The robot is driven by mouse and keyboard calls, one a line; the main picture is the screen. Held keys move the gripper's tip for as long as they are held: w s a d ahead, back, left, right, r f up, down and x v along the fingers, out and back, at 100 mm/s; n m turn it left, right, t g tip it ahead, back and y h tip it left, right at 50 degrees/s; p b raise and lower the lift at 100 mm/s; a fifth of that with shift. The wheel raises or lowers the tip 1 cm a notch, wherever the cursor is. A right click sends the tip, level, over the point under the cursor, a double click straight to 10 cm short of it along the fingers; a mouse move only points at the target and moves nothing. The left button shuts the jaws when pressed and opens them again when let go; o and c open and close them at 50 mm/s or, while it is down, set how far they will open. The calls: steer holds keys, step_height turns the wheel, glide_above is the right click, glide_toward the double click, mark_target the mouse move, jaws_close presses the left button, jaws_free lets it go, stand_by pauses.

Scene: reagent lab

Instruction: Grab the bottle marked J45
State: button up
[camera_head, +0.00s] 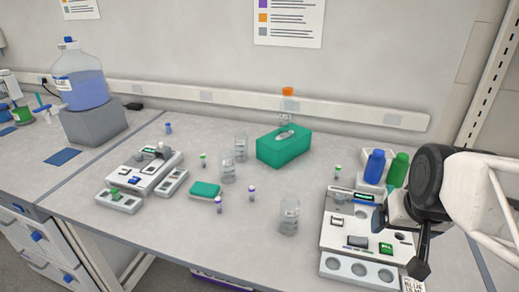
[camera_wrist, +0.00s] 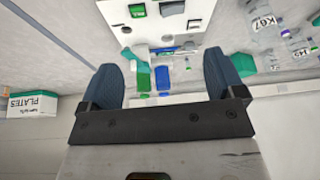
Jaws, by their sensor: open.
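I cannot make out a J45 mark in either view. Several clear glass bottles stand on the bench in the head view: one in front (camera_head: 289,215), a pair farther left (camera_head: 227,170) and an orange-capped one at the back (camera_head: 288,105). In the wrist view, a bottle marked K67 (camera_wrist: 264,38) is at the upper right, with another labelled bottle (camera_wrist: 302,52) beside it. My gripper (camera_wrist: 164,78) is open, its two blue-grey fingers wide apart with nothing held. In the head view, it is at the right, above the bench's front right, partly hidden by my arm.
A white instrument station (camera_head: 350,235) lies under and left of my gripper. Blue (camera_head: 375,165) and green (camera_head: 398,170) bottles stand behind it. A green tissue box (camera_head: 284,148), a green block (camera_head: 204,190) and small capped vials (camera_head: 252,193) occupy the middle. Another device (camera_head: 146,172) is left.

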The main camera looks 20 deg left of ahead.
steer(key=w+a+f+n+t+y, duration=0.1)
steer(key=w+a+n+t, duration=0.1)
steer(key=w+a, duration=0.75)
steer(key=n+t+y, duration=0.3)
steer(key=t+y, duration=0.2)
steer(key=y, duration=0.1)
glide_toward(228, 162)
steer(key=x, duration=0.5)
steer(key=shift+w+a, duration=0.15)
steer(key=shift+a, duration=0.05)
steer(key=shift+x, duration=1.35)
steer(key=shift+x, duration=2.55)
